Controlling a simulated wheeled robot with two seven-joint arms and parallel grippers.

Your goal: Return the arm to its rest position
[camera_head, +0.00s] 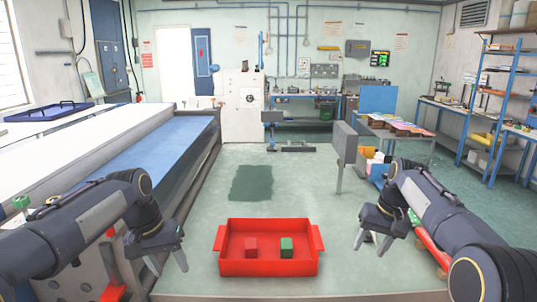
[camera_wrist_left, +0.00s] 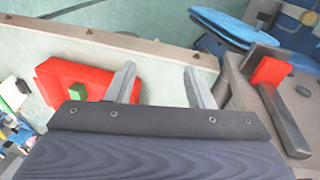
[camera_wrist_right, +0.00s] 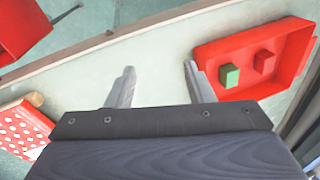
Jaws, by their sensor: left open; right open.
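My left gripper (camera_head: 167,264) hangs on the left side of the head view, open and empty. It also shows open in the left wrist view (camera_wrist_left: 158,80), with nothing between its fingers. My right gripper (camera_head: 370,246) is on the right side of the head view, open and empty. The right wrist view shows its spread fingers (camera_wrist_right: 160,80) over bare surface. Both grippers are apart from the red tray (camera_head: 268,268), which sits between them. A red block (camera_head: 251,247) and a green block (camera_head: 287,247) lie in the tray, side by side.
A long table with a blue surface (camera_head: 150,150) runs along the left. A machine (camera_head: 240,108) stands at the back. A blue-framed shelf (camera_head: 490,95) is at the right. A red item with white dots (camera_wrist_right: 20,130) lies near my right gripper. The middle floor is clear.

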